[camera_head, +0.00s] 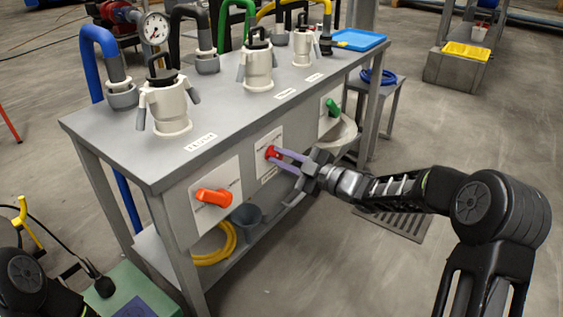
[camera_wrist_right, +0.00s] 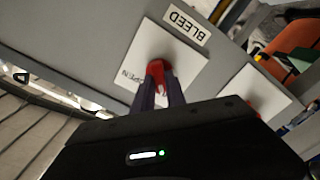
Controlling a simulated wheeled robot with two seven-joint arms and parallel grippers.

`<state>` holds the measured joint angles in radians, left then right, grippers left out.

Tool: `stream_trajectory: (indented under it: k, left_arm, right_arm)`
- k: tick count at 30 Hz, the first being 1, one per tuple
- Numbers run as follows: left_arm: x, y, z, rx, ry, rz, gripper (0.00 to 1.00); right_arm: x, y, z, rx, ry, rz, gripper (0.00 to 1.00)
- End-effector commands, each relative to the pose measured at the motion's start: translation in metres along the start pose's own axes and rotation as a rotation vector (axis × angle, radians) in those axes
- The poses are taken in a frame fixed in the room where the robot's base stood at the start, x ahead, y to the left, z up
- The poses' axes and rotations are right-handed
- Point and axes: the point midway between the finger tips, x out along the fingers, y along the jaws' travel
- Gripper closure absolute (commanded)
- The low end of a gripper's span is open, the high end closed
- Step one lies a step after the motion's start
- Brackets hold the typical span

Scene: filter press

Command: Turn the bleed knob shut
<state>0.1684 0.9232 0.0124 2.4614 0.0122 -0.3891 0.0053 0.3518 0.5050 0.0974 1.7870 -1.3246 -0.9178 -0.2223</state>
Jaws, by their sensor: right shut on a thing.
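The bleed knob (camera_head: 271,153) is red and sits on a white plate (camera_head: 266,141) on the front of the grey bench, between an orange knob and a green knob. My right gripper (camera_head: 279,156) reaches it from the right, with its two purple fingers shut on the knob. In the right wrist view the red knob (camera_wrist_right: 156,70) is between the fingertips, below the "BLEED" label (camera_wrist_right: 187,24); the word "OPEN" shows on the plate beside it. The fingers hide part of the knob. My left gripper is not in view; only part of my left arm shows at the lower left.
The orange knob (camera_head: 213,197) is to the left and the green knob (camera_head: 333,108) to the right on the same panel. White couplings and hoses stand on the bench top (camera_head: 225,113). A yellow hose (camera_head: 222,246) lies on the lower shelf. The floor in front is mostly clear.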

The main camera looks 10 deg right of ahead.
Motion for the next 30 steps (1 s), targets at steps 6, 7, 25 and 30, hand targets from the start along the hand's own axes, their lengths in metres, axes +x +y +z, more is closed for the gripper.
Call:
stream_trajectory:
  k: [6,7,25,30]
  left_arm:
    - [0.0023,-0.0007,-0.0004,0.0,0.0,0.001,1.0]
    - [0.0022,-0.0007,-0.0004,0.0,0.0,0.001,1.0]
    - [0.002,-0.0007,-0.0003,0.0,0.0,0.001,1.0]
    - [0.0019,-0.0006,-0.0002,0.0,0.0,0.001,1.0]
  right_arm:
    - [-0.0005,-0.001,0.0011,-0.027,-0.002,-0.002,1.0]
    - [-0.0005,-0.001,0.001,-0.028,-0.002,-0.002,1.0]
    - [-0.0002,-0.0006,0.0004,-0.027,-0.001,-0.001,0.62]
    - [-0.0002,-0.0004,0.0002,-0.027,-0.001,-0.001,0.62]
